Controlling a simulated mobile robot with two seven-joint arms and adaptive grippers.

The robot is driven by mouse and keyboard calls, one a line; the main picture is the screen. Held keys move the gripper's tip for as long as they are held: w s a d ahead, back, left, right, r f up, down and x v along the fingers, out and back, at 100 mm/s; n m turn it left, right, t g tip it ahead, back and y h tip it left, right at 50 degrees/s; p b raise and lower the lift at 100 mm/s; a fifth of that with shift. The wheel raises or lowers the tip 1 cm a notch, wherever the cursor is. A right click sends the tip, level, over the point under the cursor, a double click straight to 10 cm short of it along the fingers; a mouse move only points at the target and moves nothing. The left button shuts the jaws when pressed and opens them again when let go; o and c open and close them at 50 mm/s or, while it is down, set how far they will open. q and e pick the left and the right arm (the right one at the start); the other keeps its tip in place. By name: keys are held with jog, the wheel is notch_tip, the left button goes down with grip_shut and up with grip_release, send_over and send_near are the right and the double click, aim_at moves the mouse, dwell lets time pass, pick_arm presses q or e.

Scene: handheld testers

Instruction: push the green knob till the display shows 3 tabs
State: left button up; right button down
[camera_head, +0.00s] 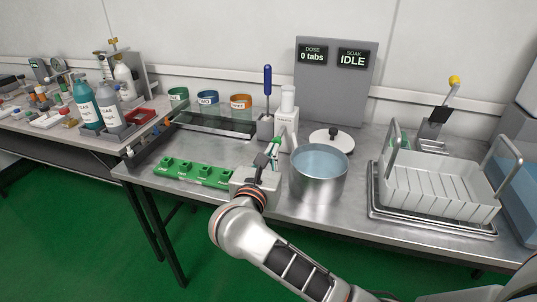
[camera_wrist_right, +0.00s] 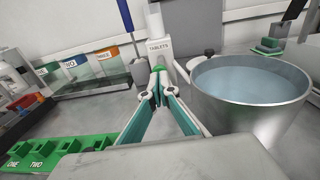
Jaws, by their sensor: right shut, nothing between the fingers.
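The dose display (camera_head: 313,55) on the grey panel reads "0 tabs". My right gripper (camera_head: 272,149) is shut and empty, pointing at the dispenser's lower front. Its fingers with teal pads meet at the tips in the wrist view (camera_wrist_right: 158,80). My left gripper is not in view.
The steel pot of water (camera_head: 318,185) stands close right of my gripper. A green numbered rack (camera_head: 195,173) lies to the left. A white basket (camera_head: 435,190) stands on a tray at right. A blue-handled tool (camera_head: 267,85) stands beside the dispenser. The soak display (camera_head: 353,58) reads IDLE.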

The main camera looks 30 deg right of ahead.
aim_at(279, 138)
jog(key=shift+w+d, duration=0.4)
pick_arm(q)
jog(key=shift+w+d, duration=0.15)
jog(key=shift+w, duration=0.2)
pick_arm(e)
jog(key=shift+w+d, duration=0.1)
jog(key=shift+d, duration=0.05)
jog(key=b+x, duration=0.1)
jog(key=x, duration=0.2)
jog(key=shift+d+f, duration=0.1)
jog(key=shift+x, duration=1.15)
jog(key=shift+w+d, duration=0.1)
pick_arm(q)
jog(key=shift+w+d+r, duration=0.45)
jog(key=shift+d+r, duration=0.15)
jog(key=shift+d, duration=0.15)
pick_arm(e)
jog(key=shift+r, duration=0.3)
